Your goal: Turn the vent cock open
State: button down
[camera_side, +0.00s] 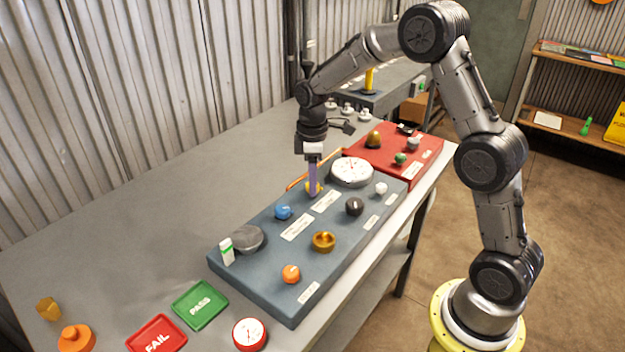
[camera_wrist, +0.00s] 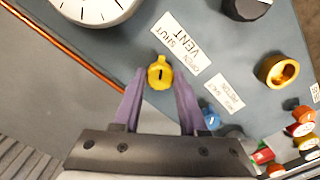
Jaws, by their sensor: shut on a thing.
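In the side view my gripper (camera_side: 313,188) is low over the panel's far edge.
A white dial gauge (camera_side: 351,172) stands close beyond the gripper. A blue knob (camera_side: 283,212), a black knob (camera_side: 355,207) and a brass cup-like fitting (camera_side: 323,242) are nearby on the panel. A copper pipe (camera_wrist: 75,55) runs along its back edge. The bench behind is mostly clear.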

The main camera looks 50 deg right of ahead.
jog(key=m, duration=0.8)
jog(key=shift+m, duration=0.4)
jog(key=m, duration=0.4)
jog(key=shift+r+m, duration=0.1)
jog(key=shift+m, duration=1.8)
jog(key=shift+c, duration=2.2)
grip_release()
